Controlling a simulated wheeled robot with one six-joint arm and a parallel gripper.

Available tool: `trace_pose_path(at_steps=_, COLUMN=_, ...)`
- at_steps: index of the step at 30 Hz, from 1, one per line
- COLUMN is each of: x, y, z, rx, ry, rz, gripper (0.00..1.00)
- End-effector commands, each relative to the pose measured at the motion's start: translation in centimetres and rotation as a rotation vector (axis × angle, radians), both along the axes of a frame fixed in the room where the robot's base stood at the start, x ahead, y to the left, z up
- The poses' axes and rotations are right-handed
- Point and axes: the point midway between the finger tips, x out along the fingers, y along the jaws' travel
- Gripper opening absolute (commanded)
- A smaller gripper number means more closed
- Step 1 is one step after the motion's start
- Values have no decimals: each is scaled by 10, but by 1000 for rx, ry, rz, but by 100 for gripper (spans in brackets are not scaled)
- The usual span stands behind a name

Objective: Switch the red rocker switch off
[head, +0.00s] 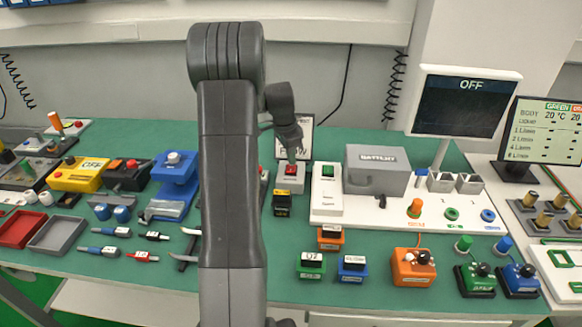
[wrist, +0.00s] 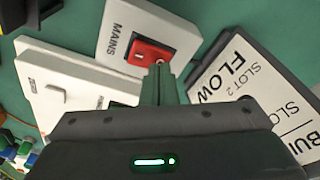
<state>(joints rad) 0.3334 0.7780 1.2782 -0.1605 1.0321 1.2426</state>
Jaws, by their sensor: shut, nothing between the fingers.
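The red rocker switch (head: 291,169) is set in a small white box (head: 289,184) on the green bench. In the wrist view the red rocker switch (wrist: 143,50) sits on the white box, next to the word MAINS. My gripper (head: 291,153) points down just over the switch and is shut and empty. In the wrist view its fingertips (wrist: 160,70) overlap the lower right edge of the switch. I cannot tell whether they touch it. The rocker's tilt is not clear.
A white panel (head: 340,210) with a green switch (head: 328,171) and a grey battery box (head: 377,168) stands to the right. The monitor (head: 463,105) reads OFF. A framed sign (wrist: 252,88) stands close by. A black-and-yellow block (head: 282,204) lies in front of the white box.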

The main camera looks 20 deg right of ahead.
Motion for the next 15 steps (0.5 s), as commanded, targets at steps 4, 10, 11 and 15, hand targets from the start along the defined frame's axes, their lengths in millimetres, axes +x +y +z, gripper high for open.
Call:
trace_pose_path(at_steps=4, x=0, y=0, z=16, rx=-1, ry=-1, rz=0, gripper=0)
trace_pose_path(at_steps=10, x=0, y=0, z=32, rx=-1, ry=-2, rz=0, gripper=0)
trace_pose_path(at_steps=11, x=0, y=0, z=35, rx=-1, ry=-2, rz=0, gripper=0)
trace_pose_path(at_steps=15, x=0, y=0, z=46, rx=-1, ry=-2, rz=0, gripper=0)
